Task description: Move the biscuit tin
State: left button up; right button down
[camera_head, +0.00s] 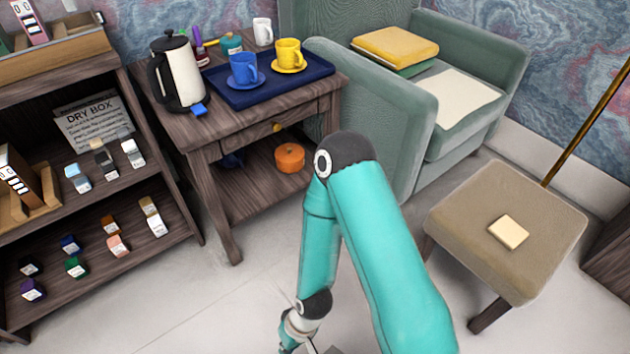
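A round orange tin-like object (290,157) sits on the lower shelf of the wooden side table (240,183). It is the only thing here that looks like the biscuit tin, but I cannot read any label on it. My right arm (345,220) comes in from the bottom right, bends at the elbow in front of the table, and reaches down to the bottom edge. Its wrist (300,327) is well below and apart from the orange object. The fingers of that gripper are mostly cut off by the frame's edge. My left gripper is out of view.
A blue tray (262,92) with cups stands on the table beside a kettle (180,75). A shelf unit (100,190) with small boxes is at left. A green armchair (385,105) and a beige stool (480,240) are at right. Floor in front is clear.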

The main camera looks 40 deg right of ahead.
aim_at(293, 168)
jog(key=z, duration=0.5)
jog(key=k, duration=1)
jog(key=z, duration=0.9)
jog(key=i, duration=1.8)
jog(key=u, duration=0.7)
